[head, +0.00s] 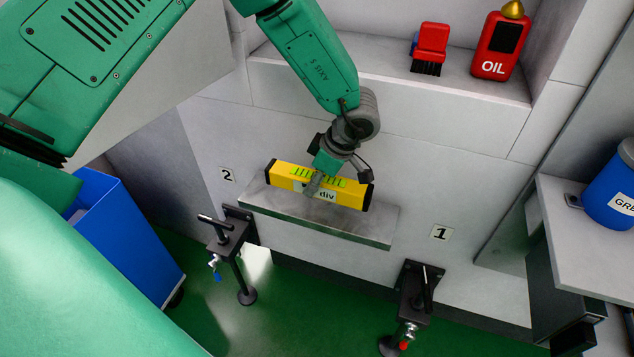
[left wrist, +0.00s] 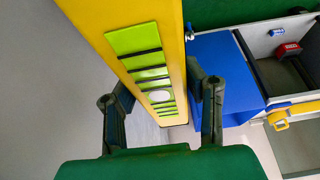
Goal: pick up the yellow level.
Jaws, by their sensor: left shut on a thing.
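The yellow level (head: 286,178) has black end caps and a green striped face, and shows in the head view just above a grey metal shelf (head: 378,235). I cannot tell whether it touches the shelf. My left gripper (head: 322,183) comes down from above and is shut on the level near its middle. In the left wrist view the level (left wrist: 112,18) runs between the two dark fingers of my left gripper (left wrist: 160,110). My right gripper is not in view.
A red brush (head: 432,42) and a red oil can (head: 494,48) stand on the upper ledge. A blue bin (head: 125,245) is at left, a blue container (head: 612,190) at right.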

